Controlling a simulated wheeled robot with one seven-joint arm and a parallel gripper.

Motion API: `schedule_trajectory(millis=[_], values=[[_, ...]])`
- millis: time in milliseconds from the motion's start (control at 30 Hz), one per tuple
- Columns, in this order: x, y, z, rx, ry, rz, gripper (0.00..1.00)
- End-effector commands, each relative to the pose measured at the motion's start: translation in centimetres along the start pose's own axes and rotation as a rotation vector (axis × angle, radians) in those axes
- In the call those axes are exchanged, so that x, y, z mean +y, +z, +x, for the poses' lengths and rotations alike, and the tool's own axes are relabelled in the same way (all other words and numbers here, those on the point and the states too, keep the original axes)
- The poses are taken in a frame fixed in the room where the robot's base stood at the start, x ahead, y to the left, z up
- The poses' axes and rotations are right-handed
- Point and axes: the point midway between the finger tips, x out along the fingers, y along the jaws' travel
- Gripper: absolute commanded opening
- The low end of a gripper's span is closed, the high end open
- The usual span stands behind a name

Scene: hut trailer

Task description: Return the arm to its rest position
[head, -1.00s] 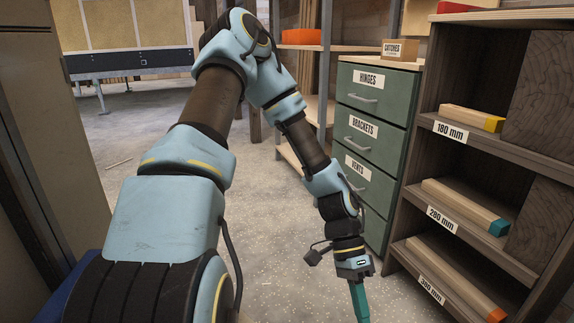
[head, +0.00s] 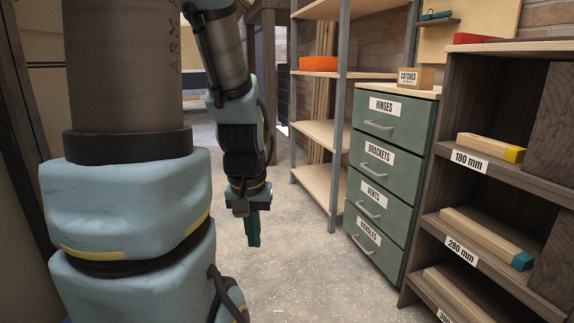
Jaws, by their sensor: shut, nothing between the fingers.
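My gripper (head: 253,228) hangs at the end of my arm in the middle of the head view, pointing down above the speckled floor. Its teal fingers are together with nothing between them. My arm's thick blue and brown links fill the left side of the view, close to the camera. The upper part of the arm runs out of the picture at the top. The gripper is apart from the shelves and drawers to its right.
A green drawer cabinet (head: 385,185) stands right of my gripper, its drawers shut. A wooden rack (head: 440,130) with several beams is at far right. A metal-post shelf (head: 318,130) stands behind. Speckled floor (head: 300,270) is clear between gripper and cabinet.

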Motion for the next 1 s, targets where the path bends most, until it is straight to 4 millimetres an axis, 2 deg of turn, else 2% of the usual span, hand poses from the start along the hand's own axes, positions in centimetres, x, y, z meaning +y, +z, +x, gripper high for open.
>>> schedule_trajectory(millis=[33,267,1000], values=[[0.1,-0.4,-2.0,-0.003,0.000,0.003,0.00],[0.1,-1.1,-6.8,-0.004,0.000,0.006,0.00],[0.2,-4.2,-28.7,-0.005,0.000,0.008,0.00]])
